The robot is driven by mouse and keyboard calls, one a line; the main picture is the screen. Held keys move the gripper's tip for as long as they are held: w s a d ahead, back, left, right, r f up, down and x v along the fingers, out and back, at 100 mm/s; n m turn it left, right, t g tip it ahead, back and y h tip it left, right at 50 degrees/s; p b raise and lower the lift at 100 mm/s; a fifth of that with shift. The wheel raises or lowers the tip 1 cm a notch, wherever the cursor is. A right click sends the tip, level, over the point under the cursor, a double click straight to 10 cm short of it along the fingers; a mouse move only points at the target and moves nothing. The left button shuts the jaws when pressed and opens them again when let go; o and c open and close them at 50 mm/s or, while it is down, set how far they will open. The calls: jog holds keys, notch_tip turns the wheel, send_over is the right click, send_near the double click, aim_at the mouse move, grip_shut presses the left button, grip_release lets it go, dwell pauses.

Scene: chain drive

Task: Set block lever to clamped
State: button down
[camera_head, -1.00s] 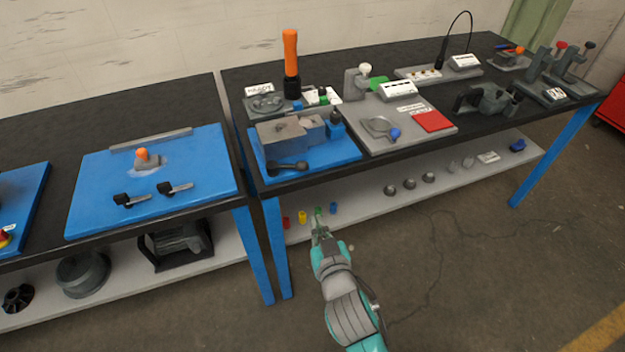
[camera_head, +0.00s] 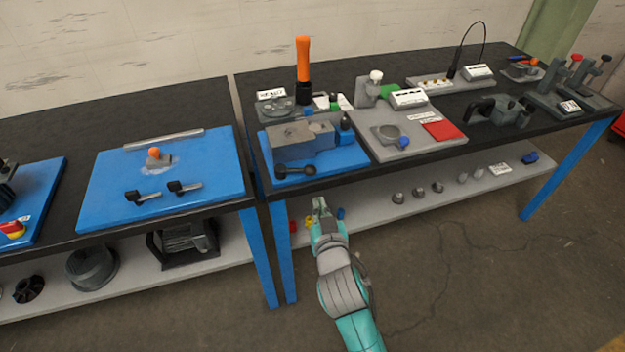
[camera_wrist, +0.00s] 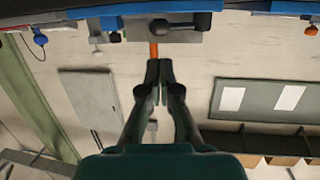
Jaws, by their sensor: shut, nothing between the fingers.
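A grey block (camera_head: 300,134) sits on a blue plate (camera_head: 345,157) near the left end of the right-hand bench. A dark lever (camera_head: 296,171) with rounded ends lies along the front of the block, close to the plate's front edge. It also appears at the top of the wrist view, with a dark knob (camera_wrist: 160,27). No clamped or unclamped marking is legible. My gripper (camera_head: 320,202) is below and in front of the bench edge, apart from the lever. Its fingers (camera_wrist: 160,68) are together and empty.
The bench's front edge (camera_head: 385,163) and lower shelf (camera_head: 370,208) are close to my arm. An orange-handled tool (camera_head: 303,65) stands behind the block. A grey plate (camera_head: 405,150) with a red pad (camera_head: 443,130) lies to the right. The floor in front is clear.

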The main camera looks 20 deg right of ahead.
aim_at(313, 173)
jog(key=x, duration=1.1)
jog(key=shift+w+d, duration=0.8)
jog(key=shift+w, duration=0.55)
jog(key=shift+w+d, duration=0.35)
jog(key=shift+w, duration=0.65)
jog(key=shift+w+d, duration=0.4)
jog(key=shift+w, duration=0.65)
